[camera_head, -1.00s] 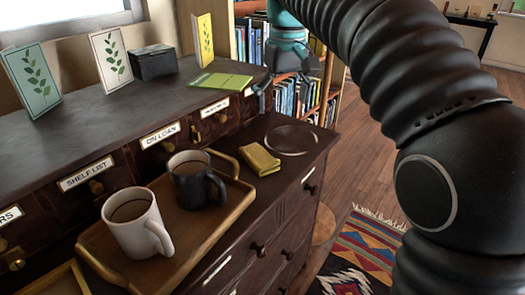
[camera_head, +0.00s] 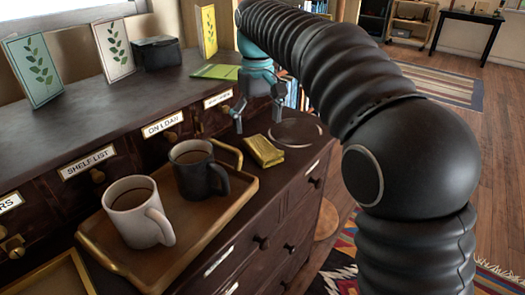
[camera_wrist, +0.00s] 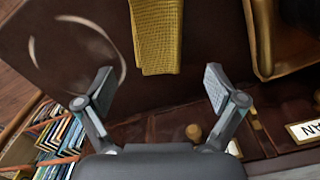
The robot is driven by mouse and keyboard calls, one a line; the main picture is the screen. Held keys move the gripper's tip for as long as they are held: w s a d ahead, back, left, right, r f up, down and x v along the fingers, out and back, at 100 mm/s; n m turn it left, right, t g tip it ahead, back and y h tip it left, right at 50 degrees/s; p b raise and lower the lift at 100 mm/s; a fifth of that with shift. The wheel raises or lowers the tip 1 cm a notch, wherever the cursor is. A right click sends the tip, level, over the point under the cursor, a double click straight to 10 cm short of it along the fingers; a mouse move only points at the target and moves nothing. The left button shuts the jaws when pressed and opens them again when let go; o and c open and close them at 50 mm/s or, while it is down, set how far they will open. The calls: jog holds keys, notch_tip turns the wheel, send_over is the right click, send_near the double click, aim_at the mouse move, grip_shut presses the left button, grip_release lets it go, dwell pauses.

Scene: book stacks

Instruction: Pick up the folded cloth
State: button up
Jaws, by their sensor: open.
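The folded cloth (camera_head: 263,151) is mustard yellow and lies flat on the dark cabinet top, just right of the tray. In the wrist view the cloth (camera_wrist: 157,36) shows at the top middle, ahead of the fingertips. My gripper (camera_head: 258,118) is open and empty, above and behind the cloth in the head view. In the wrist view its two fingers (camera_wrist: 158,80) are spread wide, with the near end of the cloth lying between their lines but beyond the tips. Nothing hides the cloth in the head view.
A wooden tray (camera_head: 223,205) with a white mug (camera_head: 134,215) and a black mug (camera_head: 194,170) stands close left of the cloth. A pale ring mark (camera_head: 297,131) is on the bare top to its right. Label-fronted drawers (camera_head: 90,163) rise behind.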

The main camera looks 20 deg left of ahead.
aim_at(259, 139)
jog(key=shift+w+d+f+b, duration=0.1)
jog(key=shift+f+b, duration=0.4)
jog(key=shift+f, duration=2.2)
jog(key=c, duration=0.9)
jog(key=shift+r, duration=0.15)
jog(key=shift+r, duration=0.3)
jog(key=r, duration=0.2)
jog(key=r+p, duration=0.1)
jog(key=shift+d+r, duration=0.3)
jog(key=shift+r, duration=0.1)
jog(key=d+r, duration=0.6)
jog(key=d, duration=0.5)
jog(key=shift+r, duration=0.2)
